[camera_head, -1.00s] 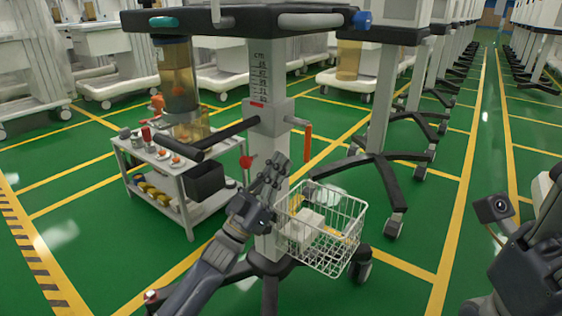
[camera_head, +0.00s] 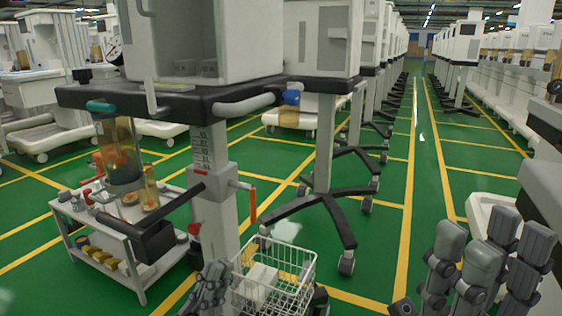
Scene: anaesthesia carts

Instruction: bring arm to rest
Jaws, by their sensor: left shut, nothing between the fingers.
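My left gripper (camera_head: 212,284) is dark grey and low in the head view, in front of the cart's white column (camera_head: 214,225) and just left of the wire basket. It is shut with nothing in it. My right gripper (camera_head: 488,250) stands large and close at the bottom right, its jointed grey fingers pointing up. I see no object in it, but its palm side is hidden, so I cannot tell how far it is open. Most of both arms is out of the picture.
A white wire basket (camera_head: 301,262) with a white box (camera_head: 262,280) hangs on the column. A small trolley (camera_head: 135,268) with bottles stands left. The cart's dark shelf edge (camera_head: 190,104) juts overhead. Green floor (camera_head: 380,240) is clear between the basket and my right gripper.

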